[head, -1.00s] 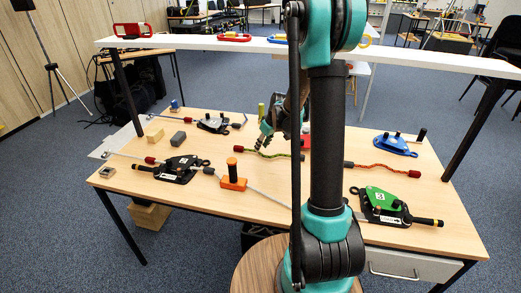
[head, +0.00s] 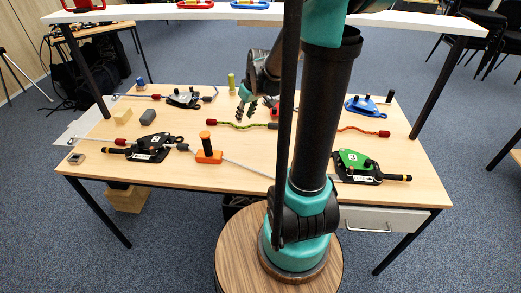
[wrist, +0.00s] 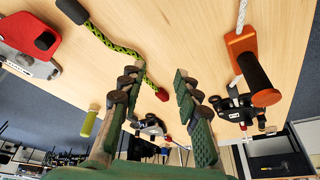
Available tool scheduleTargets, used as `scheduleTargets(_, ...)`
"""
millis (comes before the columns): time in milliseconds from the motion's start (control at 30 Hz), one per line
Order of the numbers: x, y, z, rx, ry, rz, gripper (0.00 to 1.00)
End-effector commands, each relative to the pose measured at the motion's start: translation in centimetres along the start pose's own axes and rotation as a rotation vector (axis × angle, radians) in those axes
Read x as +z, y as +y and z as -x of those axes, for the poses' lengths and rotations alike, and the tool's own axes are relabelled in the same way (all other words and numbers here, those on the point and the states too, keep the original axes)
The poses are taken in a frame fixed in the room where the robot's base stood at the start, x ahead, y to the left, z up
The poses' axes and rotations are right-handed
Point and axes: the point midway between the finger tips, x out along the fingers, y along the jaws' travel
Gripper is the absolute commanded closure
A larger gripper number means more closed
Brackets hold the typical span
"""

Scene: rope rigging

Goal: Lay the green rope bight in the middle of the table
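The green rope (head: 240,125) lies in a shallow wave across the middle of the table (head: 225,174), with a red sleeve at its left end. The wrist view shows the green-and-black rope (wrist: 118,46) running from a dark sleeve at the top to a red end between my fingers. My gripper (head: 246,115) points down just behind the rope in the head view. Its two fingers (wrist: 158,82) are spread apart with nothing held between them. I cannot tell how high the fingertips are above the table. My arm hides part of the right side.
An orange block with a post (head: 208,152) stands front left of the rope. A black device (head: 152,147), a green device (head: 357,165), a blue device (head: 361,105) and a red one (wrist: 28,40) surround it. A white shelf (head: 150,13) spans the back.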

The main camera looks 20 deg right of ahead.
Motion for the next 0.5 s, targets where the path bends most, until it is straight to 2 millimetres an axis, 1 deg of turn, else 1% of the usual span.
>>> scheduleTargets(33, 1.8, -0.8, 0.5, 0.015, -0.002, -0.030, 0.68)
scheduleTargets(167, 6.1, -2.4, 1.3, 0.054, -0.004, -0.118, 0.68)
scheduleTargets(300, 10.8, -3.9, 1.8, 0.097, -0.002, -0.212, 0.68)
scheduleTargets(400, 13.8, -4.8, 1.8, 0.125, 0.004, -0.272, 0.68)
scheduleTargets(500, 16.2, -5.3, 1.8, 0.146, 0.009, -0.320, 0.68)
